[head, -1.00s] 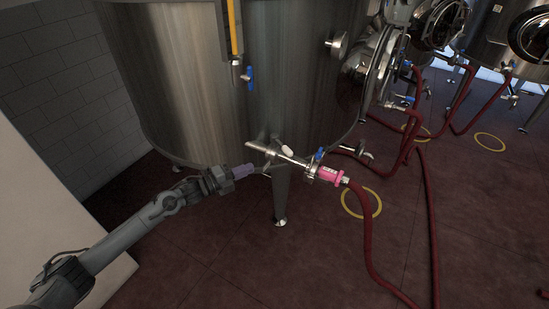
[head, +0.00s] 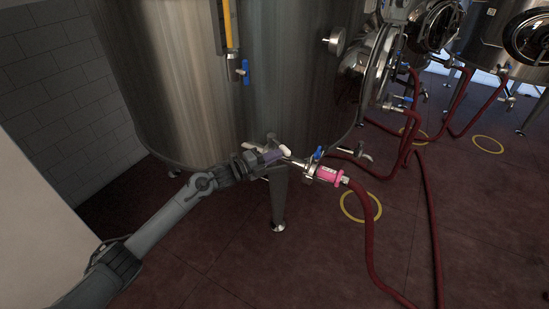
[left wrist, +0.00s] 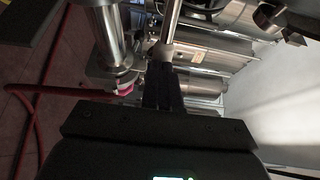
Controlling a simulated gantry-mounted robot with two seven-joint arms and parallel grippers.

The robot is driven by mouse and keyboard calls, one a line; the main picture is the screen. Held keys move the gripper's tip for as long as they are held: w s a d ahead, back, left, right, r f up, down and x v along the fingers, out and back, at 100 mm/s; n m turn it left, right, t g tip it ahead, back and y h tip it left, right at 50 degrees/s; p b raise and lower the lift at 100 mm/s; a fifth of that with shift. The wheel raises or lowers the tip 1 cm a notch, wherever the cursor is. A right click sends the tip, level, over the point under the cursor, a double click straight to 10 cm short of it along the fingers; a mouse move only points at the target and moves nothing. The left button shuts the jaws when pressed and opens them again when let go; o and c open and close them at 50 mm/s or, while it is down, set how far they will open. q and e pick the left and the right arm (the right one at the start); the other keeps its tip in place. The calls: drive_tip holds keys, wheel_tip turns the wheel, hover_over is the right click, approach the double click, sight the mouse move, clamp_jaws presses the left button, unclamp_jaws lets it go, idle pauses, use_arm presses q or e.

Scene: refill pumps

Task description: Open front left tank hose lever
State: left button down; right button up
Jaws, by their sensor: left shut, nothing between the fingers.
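The front left tank (head: 180,90) is a large steel vessel in the head view. A steel pipe at its lower front carries a white-tipped lever (head: 284,150), a blue-handled lever (head: 318,153) and a pink hose fitting (head: 327,174). My left gripper (head: 272,155) is shut and empty, in front of the pipe and close to the white tip. It covers part of the pipe, and I cannot tell whether it touches. In the left wrist view, its dark closed fingers (left wrist: 162,75) point at a pale rounded end on a metal rod (left wrist: 172,22). My right gripper is not in view.
A tank leg (head: 279,200) stands just below the gripper. A red hose (head: 367,230) runs from the pink fitting across the floor. Another blue valve handle (head: 246,72) is higher on the tank. Open floor (head: 210,260) lies in front.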

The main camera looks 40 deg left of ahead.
sight(286, 155)
use_arm(q)
drive_tip(key=shift+w, duration=0.1)
idle(0.3)
drive_tip(key=w+d, duration=0.2)
drive_tip(key=shift+w+b, duration=0.35)
drive_tip(key=shift+w+d, duration=0.3)
drive_tip(key=shift+w, duration=0.1)
drive_tip(key=shift+s, duration=0.1)
